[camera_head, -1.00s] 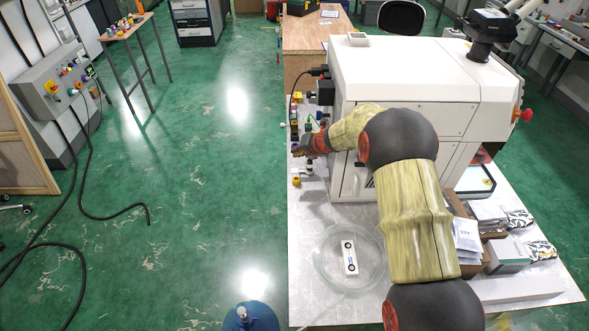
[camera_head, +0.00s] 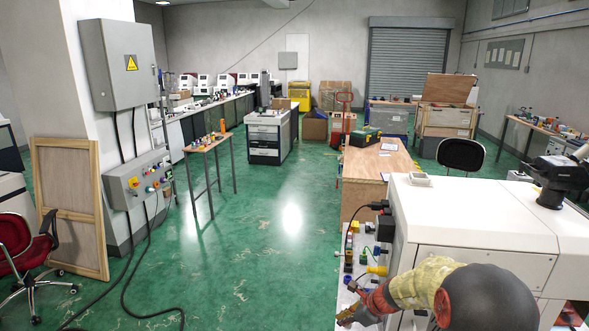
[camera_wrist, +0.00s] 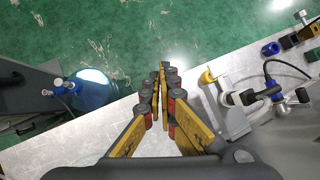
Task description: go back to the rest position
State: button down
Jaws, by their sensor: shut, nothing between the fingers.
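My gripper (camera_head: 347,316) is at the bottom of the head view, beside the left side of the white machine (camera_head: 478,222). In the wrist view my gripper (camera_wrist: 161,68) points away with its yellow and black fingers together. It is shut and empty. My arm bends in from the lower right of the head view, its lower links cut off by the frame. No rest position is marked in view.
Close to my gripper, fittings and a yellow part (camera_wrist: 208,77) stand on the light tabletop (camera_wrist: 105,140). A blue bottle (camera_wrist: 92,90) is beyond its edge. A wooden desk (camera_head: 377,160) stands behind the machine. The green floor (camera_head: 250,255) to the left is largely open.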

jog(key=s+d+r+n+h+b, duration=0.1)
jog(key=s+r+n, duration=0.6)
jog(key=s, duration=0.6)
jog(key=s+d+r+n+h+b, duration=0.1)
jog(key=s+r+n+h, duration=0.1)
jog(key=s+r+n, duration=0.6)
jog(key=s+d+r+n+t+h+b, duration=0.1)
jog(key=s+r+n, duration=0.6)
jog(key=s, duration=1.1)
jog(key=shift+s+r+n+h, duration=0.2)
jog(key=shift+s+n+h, duration=0.25)
jog(key=shift+n, duration=0.65)
